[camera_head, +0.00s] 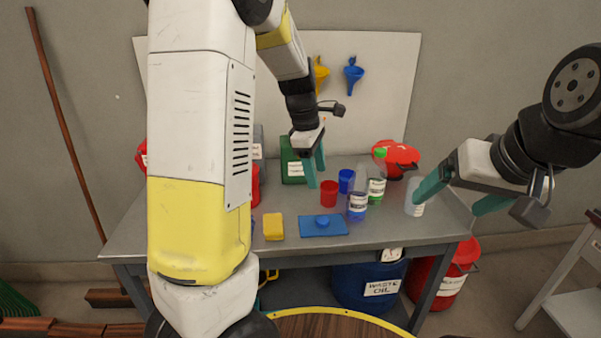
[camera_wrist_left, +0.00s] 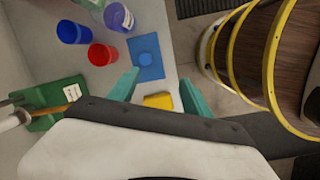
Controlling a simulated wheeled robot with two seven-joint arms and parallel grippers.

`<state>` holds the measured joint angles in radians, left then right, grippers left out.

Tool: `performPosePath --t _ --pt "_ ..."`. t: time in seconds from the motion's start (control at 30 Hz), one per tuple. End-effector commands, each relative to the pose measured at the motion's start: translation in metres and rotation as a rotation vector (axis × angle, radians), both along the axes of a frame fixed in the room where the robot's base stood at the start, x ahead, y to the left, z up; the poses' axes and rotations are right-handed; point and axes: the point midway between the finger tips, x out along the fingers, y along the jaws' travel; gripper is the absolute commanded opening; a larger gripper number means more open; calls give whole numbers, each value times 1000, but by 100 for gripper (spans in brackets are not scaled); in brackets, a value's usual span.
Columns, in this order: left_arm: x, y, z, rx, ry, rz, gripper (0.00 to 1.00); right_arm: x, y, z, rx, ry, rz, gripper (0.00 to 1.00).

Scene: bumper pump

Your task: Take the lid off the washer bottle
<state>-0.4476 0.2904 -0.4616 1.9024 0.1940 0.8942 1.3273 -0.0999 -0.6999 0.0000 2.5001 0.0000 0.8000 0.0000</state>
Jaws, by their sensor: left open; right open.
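A clear bottle with blue contents and a label (camera_head: 357,207) stands near the table's front edge; I cannot read the label or see a lid on it. My right gripper (camera_head: 447,207) is open beside a pale clear container (camera_head: 413,197).
A red cup (camera_head: 329,193), a blue cup (camera_head: 346,180) and a yellow block (camera_head: 273,227) stand on the table (camera_head: 290,252). A green canister (camera_head: 293,160) is behind. A red can (camera_head: 398,156) stands at back right. My left arm hides the table's left part.

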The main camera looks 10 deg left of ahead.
Motion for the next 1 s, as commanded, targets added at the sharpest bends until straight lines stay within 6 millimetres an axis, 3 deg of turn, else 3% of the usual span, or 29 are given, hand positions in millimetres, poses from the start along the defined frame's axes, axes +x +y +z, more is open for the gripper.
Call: performPosePath --t 0.03,0.1,0.3,0.53,0.7,1.0 --pt "-18 4 21 -24 -54 -97 57 0 0 0 0 0 0 86" --pt "-41 8 42 -31 -131 -251 57 0 0 0 0 0 0 86" --pt "-114 16 89 41 -372 -692 57 0 0 0 0 0 0 86" --pt "-189 23 110 277 -584 -1143 57 0 0 0 0 0 0 86" --pt "-217 26 110 417 -633 -1329 57 0 0 0 0 0 0 86" --pt "-223 26 109 457 -642 -1384 57 0 0 0 0 0 0 86"
